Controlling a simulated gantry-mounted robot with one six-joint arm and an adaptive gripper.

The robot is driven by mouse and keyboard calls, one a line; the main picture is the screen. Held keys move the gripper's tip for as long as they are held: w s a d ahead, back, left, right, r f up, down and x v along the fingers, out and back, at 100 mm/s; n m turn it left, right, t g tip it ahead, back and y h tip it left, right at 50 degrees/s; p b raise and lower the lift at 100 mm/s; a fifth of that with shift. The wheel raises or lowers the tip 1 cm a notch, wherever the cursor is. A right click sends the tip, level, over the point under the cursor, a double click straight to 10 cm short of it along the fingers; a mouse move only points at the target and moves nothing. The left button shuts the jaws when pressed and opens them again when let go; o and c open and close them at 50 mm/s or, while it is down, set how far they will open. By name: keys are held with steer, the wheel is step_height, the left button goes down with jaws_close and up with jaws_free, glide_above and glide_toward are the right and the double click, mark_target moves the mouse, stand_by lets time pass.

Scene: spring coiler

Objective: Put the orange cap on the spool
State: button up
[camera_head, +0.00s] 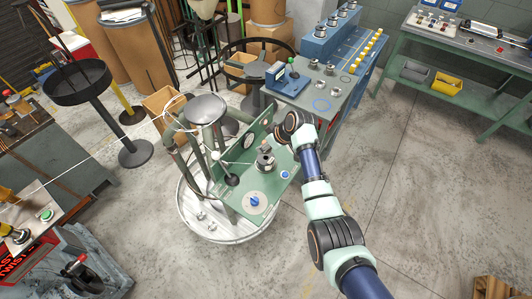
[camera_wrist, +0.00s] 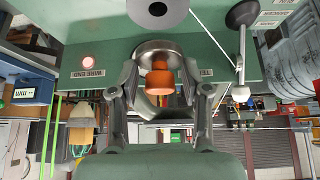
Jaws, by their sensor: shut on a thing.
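The orange cap (camera_wrist: 159,79) is between the two fingers of my gripper (camera_wrist: 160,84) in the wrist view, and the gripper is shut on it. Behind the cap is a round metal piece (camera_wrist: 176,47) on the green panel, which looks like the spool. The cap overlaps it in the picture, and I cannot tell whether they touch. In the head view a dark, metallic spool-like cylinder (camera_head: 264,163) stands on the green machine plate, and my gripper (camera_head: 270,146) is just above it. The cap is too small to make out clearly there.
The green machine (camera_head: 232,180) stands on a round white base (camera_head: 222,234). A blue knob (camera_head: 255,201) is on its plate. A thin wire (camera_wrist: 212,40) runs beside the round piece. A grey bench (camera_head: 335,92) with small metal parts is behind; open floor lies to the right.

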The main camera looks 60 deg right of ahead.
mark_target(269, 151)
steer(key=shift+f+b, duration=0.4)
steer(key=shift+f, duration=1.85)
steer(key=shift+f+b, duration=0.5)
steer(key=shift+f, duration=0.05)
steer(key=o, duration=1.3)
steer(key=shift+c, duration=0.2)
steer(key=shift+r+p, duration=0.3)
steer(key=p+v, duration=0.3)
steer(key=v, duration=0.9)
steer(key=shift+r, duration=0.25)
